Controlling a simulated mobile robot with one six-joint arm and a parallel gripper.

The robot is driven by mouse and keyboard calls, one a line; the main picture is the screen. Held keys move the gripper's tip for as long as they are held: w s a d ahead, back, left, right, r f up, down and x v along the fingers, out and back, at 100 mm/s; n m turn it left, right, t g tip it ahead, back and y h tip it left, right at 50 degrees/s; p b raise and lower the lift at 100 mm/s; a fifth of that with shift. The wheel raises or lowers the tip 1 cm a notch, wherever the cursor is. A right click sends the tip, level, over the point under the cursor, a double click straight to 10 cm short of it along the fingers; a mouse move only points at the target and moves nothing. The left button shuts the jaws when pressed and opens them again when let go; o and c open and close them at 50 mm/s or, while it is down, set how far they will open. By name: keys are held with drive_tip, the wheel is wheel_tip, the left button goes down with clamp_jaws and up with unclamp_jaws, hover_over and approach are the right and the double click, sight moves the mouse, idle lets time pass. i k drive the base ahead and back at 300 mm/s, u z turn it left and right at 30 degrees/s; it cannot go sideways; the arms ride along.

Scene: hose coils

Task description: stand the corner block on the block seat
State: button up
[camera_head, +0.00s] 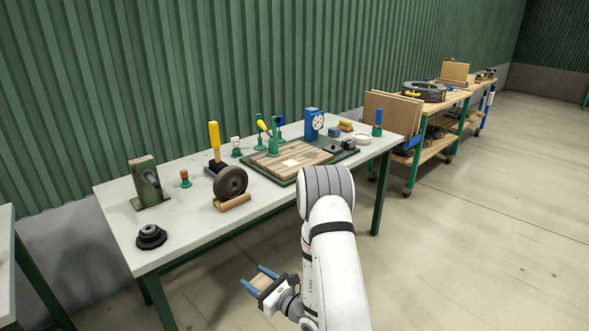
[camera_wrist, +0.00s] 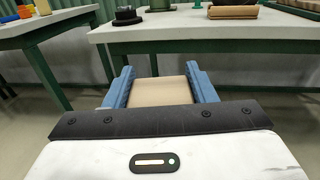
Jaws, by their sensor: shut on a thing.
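My gripper (camera_head: 258,278) is low in front of the table, at the bottom of the head view. Its blue fingers are shut on a tan block, which I take for the corner block (camera_head: 261,282). In the wrist view the block (camera_wrist: 160,91) fills the gap between both fingers (camera_wrist: 160,80). The block is clear of the table, with the floor behind it. A wooden board (camera_head: 268,166) in a dark green frame lies on the table. A pale square (camera_head: 291,163) on it may be the block seat; I cannot tell for sure.
The grey table (camera_head: 190,226) also holds a black wheel (camera_head: 230,182), a green metal stand (camera_head: 144,183), a black round part (camera_head: 150,237), a yellow-handled tool (camera_head: 214,140) and a blue dial gauge (camera_head: 314,121). Carts with hose coils (camera_head: 423,91) stand at right. The floor at right is clear.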

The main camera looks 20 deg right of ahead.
sight(291, 163)
drive_tip(key=z, duration=0.2)
drive_tip(key=i, duration=0.5)
drive_tip(key=z, duration=0.5)
